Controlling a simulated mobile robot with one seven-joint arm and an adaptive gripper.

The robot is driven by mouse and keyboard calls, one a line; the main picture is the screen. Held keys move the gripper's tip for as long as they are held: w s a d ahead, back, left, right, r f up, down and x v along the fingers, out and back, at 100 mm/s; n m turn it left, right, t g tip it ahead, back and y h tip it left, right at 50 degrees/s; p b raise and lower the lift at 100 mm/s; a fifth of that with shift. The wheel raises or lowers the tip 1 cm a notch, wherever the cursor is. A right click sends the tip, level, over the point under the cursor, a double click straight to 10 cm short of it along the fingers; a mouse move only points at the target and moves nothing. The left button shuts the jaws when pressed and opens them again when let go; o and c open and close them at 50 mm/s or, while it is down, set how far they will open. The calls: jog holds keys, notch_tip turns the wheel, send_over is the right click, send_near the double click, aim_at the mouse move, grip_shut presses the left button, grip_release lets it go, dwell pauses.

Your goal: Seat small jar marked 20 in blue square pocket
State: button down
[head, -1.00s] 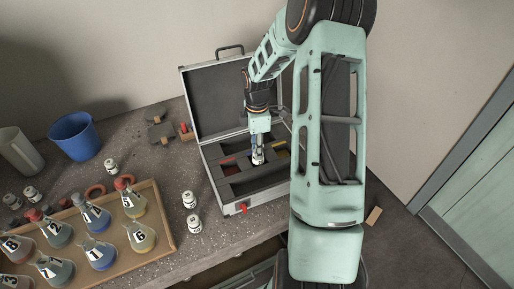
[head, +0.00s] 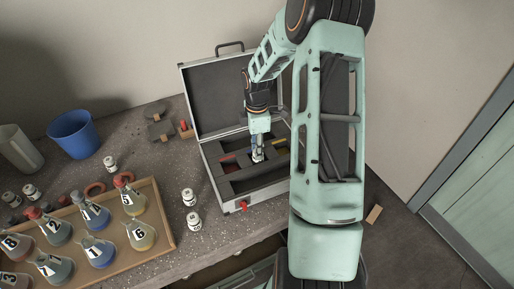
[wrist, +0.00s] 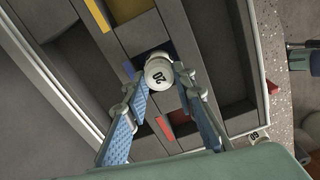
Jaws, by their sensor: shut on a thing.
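The small white jar marked 20 (wrist: 158,74) is between the two blue-padded fingers of my gripper (wrist: 163,84), which is shut on it. Its lid faces the wrist camera. In the head view the jar (head: 257,157) is low inside the open case, under my gripper (head: 256,146). In the wrist view it is over or in the square pocket beside the blue marking (wrist: 129,69); dark blue edges show around it. The jar's base is hidden, so I cannot tell whether it touches the pocket floor.
The open case (head: 223,190) has a dark foam insert with red (wrist: 165,127) and yellow (wrist: 97,14) markings. Its lid (head: 215,100) stands up behind. Two jars (head: 189,197) (head: 194,221) stand left of the case. A tray (head: 168,232) of numbered flasks and a blue cup (head: 73,135) are farther left.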

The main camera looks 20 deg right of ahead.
jog(key=c, duration=1.5)
grip_release()
jog(key=shift+o, duration=0.5)
jog(key=o, duration=0.4)
jog(key=shift+o, duration=0.2)
jog(key=shift+r, duration=0.2)
notch_tip(320, 180, up, 9)
jog(key=p, duration=0.7)
jog(key=shift+f, duration=0.15)
